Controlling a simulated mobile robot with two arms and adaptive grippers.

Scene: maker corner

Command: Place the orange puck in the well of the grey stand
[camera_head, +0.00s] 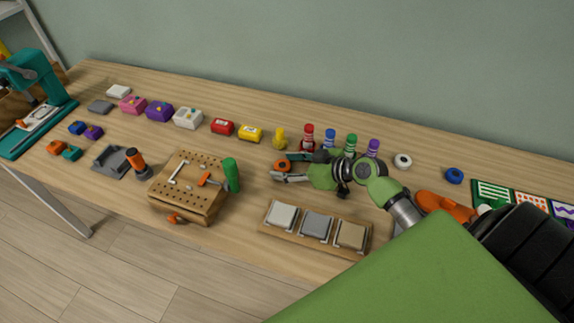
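The orange puck (282,166) is near the middle of the table, between the two fingertips of my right gripper (284,167). One finger lies on its far side and one on its near side. I cannot tell whether the fingers touch the puck, or whether it is on the table or lifted. A grey open-topped piece (112,162) stands at the left, beside an orange-and-black upright thing; I cannot tell whether it is the grey stand or see a round well in it. My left gripper is not in view.
A wooden pegboard block (187,203) with a green cylinder (231,175) stands left of the gripper. A board with three square pads (316,226) lies in front. Several coloured bottles (330,137) stand behind my arm. White (403,161) and blue (454,176) pucks lie right.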

